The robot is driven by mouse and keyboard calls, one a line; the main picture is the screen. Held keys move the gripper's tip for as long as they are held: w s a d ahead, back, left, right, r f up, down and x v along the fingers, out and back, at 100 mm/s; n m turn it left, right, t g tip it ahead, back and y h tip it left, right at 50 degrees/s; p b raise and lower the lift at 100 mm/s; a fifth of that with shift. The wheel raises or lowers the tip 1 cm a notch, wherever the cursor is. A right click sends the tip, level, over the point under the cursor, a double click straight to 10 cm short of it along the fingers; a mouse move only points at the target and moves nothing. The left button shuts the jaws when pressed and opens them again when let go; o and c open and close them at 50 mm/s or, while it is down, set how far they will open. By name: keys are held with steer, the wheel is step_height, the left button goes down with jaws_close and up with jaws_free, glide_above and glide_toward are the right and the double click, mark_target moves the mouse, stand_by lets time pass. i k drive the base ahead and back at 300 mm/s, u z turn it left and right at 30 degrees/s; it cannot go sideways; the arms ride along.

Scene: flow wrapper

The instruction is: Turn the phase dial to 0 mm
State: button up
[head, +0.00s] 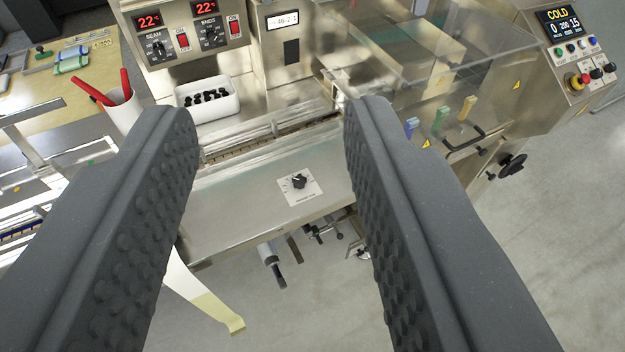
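The phase dial (299,181) is a small black knob on a white square plate (300,190), set on the sloping steel front panel. The marks on its plate are too small to read. My gripper (270,115) is open and empty, with its two dark studded fingers wide apart. In the picture the dial lies between the fingers, farther off than they are, and nothing touches it. A small display (285,18) above the panel seems to read -46-2, not clearly legible.
SEAM and ENDS knobs (158,48) with red displays sit at the upper left. A white bin (208,98) of black parts and a white cup (122,108) with red pens stand below. A clear guard (400,50) and a control box (570,50) are at right.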

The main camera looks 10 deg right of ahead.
mark_target(299, 181)
steer(key=z, duration=0.4)
steer(key=i, duration=1.05)
